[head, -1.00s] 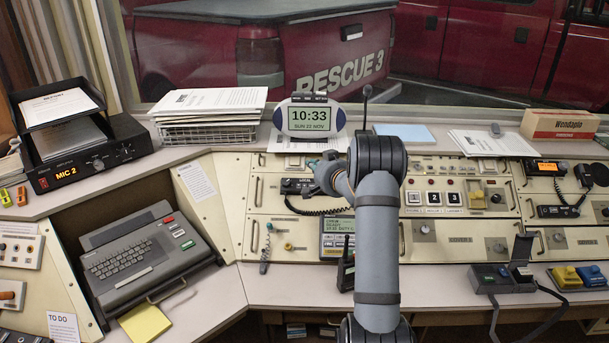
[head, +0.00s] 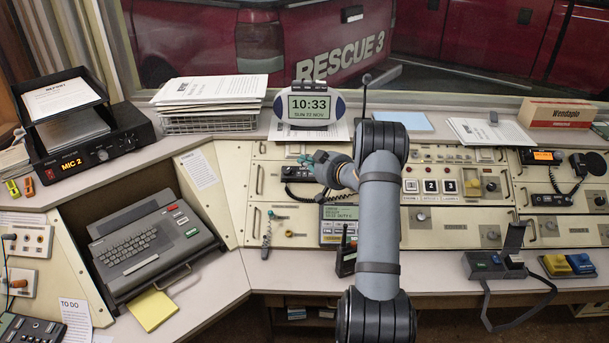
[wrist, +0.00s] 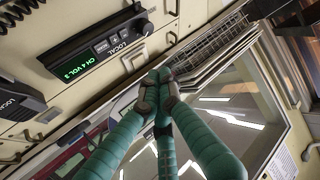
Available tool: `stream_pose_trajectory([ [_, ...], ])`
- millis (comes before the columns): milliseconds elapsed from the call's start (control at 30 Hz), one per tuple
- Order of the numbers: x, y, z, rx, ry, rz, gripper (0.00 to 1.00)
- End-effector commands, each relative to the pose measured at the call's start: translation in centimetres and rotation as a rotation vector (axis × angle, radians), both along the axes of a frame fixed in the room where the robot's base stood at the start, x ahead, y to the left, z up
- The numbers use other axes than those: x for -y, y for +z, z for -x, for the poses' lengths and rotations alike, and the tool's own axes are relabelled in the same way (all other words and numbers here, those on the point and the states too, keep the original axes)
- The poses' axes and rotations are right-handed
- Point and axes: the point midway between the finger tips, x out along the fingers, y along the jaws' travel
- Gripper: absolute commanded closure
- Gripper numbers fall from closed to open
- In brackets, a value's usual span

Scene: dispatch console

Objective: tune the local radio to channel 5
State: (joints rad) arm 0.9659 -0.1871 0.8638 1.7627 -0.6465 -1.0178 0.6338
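The local radio (wrist: 95,45) shows in the wrist view as a dark unit with a green display reading "CH 4 VOL 3". A round black knob (wrist: 143,28) is at its right end, beside small buttons marked plus and minus. In the head view the local radio (head: 297,173) is partly hidden behind my gripper (head: 318,161). In the wrist view the teal fingers of my gripper (wrist: 161,78) meet at their tips, with nothing visible between them. The tips appear below the knob in the picture and apart from it; the depth is hard to judge.
A dark handset labelled LOCAL (wrist: 18,105) hangs left of the fingers in the wrist view. A football-shaped clock (head: 309,106) stands on the ledge above the radio. Another radio (head: 541,157) is at the right.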

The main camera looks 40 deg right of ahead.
Motion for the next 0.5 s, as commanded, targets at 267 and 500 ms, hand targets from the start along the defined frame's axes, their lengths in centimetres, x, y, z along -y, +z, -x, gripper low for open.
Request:
stream_pose_trajectory([
  [267,1.1,-3.2,-1.3,-0.001,0.0,-0.001,1.0],
  [500,2.2,-5.8,-2.6,-0.001,-0.001,-0.002,1.0],
])
